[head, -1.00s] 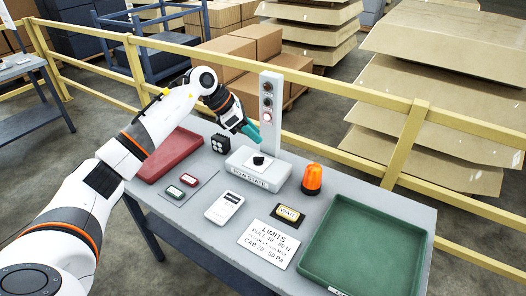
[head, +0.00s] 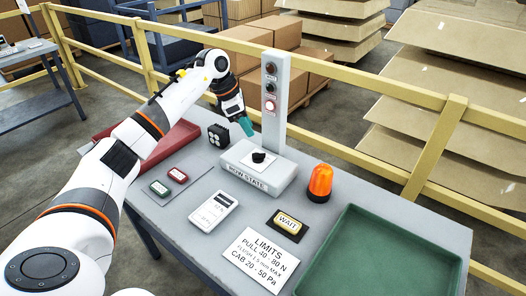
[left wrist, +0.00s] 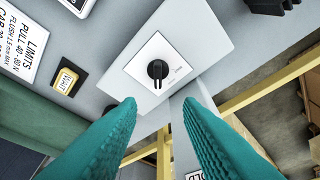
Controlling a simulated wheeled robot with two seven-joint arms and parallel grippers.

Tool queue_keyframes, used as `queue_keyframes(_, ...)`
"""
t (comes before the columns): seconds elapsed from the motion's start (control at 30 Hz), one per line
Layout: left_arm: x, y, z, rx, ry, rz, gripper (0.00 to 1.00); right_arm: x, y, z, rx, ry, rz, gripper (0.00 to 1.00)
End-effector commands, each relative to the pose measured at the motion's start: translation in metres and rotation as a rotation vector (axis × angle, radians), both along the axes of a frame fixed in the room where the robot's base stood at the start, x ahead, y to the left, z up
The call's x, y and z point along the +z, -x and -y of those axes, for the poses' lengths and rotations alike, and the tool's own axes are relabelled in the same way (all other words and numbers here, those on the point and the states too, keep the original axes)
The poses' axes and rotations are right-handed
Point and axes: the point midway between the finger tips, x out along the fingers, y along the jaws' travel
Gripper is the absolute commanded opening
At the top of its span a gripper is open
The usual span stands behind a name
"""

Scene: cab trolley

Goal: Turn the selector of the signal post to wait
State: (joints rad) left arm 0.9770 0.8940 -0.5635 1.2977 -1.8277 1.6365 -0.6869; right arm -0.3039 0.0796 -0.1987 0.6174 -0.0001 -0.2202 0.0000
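The signal post (head: 275,110) stands at the back edge of the table, with three round lamps; the lowest (head: 269,105) glows red-white. Its pale base box (head: 262,179) carries a black selector knob (head: 259,156) on a white plate, also seen in the left wrist view (left wrist: 157,69). The plate's small lettering is unreadable. My left gripper (head: 246,127) is above and slightly left of the knob, apart from it. In the left wrist view its teal fingers (left wrist: 158,105) are spread with nothing between them; the knob lies beyond the tips. My right gripper is out of view.
A yellow WAIT plate (head: 287,223), an orange beacon (head: 320,184), a LIMITS card (head: 259,259) and a green tray (head: 452,262) lie right and front. A black lamp block (head: 218,136), a white handheld device (head: 214,209) and a red tray (head: 178,147) are left. A yellow rail (head: 355,153) runs behind.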

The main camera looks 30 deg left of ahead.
Motion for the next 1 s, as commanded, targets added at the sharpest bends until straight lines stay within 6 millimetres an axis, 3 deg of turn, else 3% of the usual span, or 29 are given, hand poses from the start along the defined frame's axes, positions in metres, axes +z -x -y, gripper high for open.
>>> queue_keyframes(0.5,-0.085,-0.022,0.028,0.0,0.003,-0.002,0.33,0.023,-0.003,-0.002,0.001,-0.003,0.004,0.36)
queue_keyframes(0.7,-0.097,-0.026,0.031,0.001,0.002,0.0,0.33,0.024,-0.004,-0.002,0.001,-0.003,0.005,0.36)
queue_keyframes(0.97,-0.099,-0.026,0.031,0.0,0.001,0.001,0.33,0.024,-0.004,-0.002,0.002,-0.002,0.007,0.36)
queue_keyframes(1.0,-0.099,-0.026,0.031,0.0,0.001,0.001,0.28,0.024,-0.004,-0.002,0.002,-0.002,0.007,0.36)
